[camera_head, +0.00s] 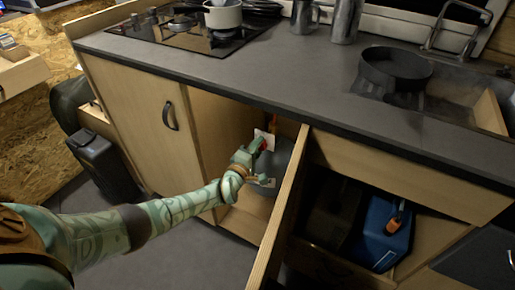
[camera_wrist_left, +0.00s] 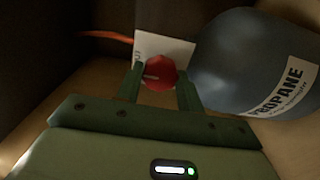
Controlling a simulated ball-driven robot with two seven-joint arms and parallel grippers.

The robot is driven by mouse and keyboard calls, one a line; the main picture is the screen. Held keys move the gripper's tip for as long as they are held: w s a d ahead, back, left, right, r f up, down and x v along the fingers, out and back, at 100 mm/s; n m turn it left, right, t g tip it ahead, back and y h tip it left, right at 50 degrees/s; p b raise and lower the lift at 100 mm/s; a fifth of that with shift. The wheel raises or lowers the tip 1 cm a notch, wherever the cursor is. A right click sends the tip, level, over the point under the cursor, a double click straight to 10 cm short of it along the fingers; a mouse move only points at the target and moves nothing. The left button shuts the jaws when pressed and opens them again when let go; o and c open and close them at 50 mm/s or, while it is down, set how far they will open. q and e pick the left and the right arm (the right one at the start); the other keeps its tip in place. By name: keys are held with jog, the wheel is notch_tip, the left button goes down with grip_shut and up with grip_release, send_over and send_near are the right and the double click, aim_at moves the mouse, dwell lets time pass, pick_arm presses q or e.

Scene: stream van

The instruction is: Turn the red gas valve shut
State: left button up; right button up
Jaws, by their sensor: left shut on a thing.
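The red gas valve (camera_wrist_left: 161,74) is a round knob with a light mark on it, in front of a white card (camera_wrist_left: 165,47) in the left wrist view. My left gripper (camera_wrist_left: 160,88) is shut on the knob, one finger on each side. In the head view my left gripper (camera_head: 250,156) reaches into the open cupboard, and a little of the red knob (camera_head: 264,142) shows beyond it. A grey propane bottle (camera_wrist_left: 245,60) stands beside the knob; its lower part is partly hidden in the head view. My right gripper is not in view.
The open cupboard door (camera_head: 282,215) stands just right of my left forearm. The dark worktop (camera_head: 270,75) runs above the cupboard. An orange hose (camera_wrist_left: 105,36) runs behind the card. A blue container (camera_head: 383,235) sits in the compartment to the right.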

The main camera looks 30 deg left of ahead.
pick_arm(q)
jog(key=shift+f, duration=0.1)
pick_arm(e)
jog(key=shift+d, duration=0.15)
pick_arm(q)
jog(key=o, duration=1)
jog(key=shift+c, duration=0.2)
jog(key=shift+o, duration=0.2)
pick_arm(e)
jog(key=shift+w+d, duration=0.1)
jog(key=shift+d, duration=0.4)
pick_arm(q)
jog(key=shift+s, duration=0.15)
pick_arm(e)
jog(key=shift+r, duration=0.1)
pick_arm(q)
jog(key=s+d+p, duration=0.1)
jog(key=s+p, duration=0.5)
jog(key=s, duration=1)
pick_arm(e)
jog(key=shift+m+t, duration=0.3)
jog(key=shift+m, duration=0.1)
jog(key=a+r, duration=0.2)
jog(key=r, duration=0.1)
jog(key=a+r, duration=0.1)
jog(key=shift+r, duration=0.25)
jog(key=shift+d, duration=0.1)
